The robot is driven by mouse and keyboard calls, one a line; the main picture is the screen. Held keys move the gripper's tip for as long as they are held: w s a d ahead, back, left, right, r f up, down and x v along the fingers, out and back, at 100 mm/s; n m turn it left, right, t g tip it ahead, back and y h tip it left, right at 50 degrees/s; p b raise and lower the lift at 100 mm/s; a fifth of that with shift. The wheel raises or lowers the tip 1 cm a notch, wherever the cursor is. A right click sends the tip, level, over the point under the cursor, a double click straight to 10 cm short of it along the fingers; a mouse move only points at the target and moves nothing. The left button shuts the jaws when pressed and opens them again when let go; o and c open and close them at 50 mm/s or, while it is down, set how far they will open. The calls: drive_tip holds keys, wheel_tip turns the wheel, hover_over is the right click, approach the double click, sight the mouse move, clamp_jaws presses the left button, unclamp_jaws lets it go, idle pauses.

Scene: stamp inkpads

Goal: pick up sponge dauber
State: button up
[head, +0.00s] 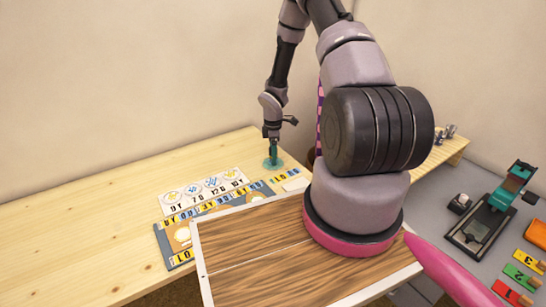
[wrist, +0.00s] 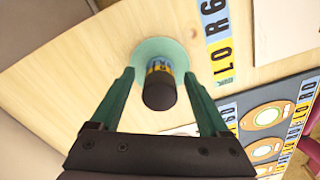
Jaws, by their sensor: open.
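The sponge dauber (wrist: 159,86) shows in the wrist view as a short upright cylinder with a dark round top and a yellow and blue label band. It stands on a round teal disc (wrist: 147,52) on the wooden table. My gripper (wrist: 157,75) has two green fingers, spread apart, one on each side of the dauber, with gaps between. In the head view my gripper (head: 273,152) is small and points down over the teal disc (head: 273,165). The dauber is mostly hidden there by the fingers.
A lettered card strip (wrist: 219,45) lies right of the disc. A blue board with round pictures (wrist: 266,118) and a white card (head: 204,190) lie nearby. A wood-topped, white-edged panel (head: 260,255) is in front. The table's left part is clear.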

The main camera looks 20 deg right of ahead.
clamp_jaws()
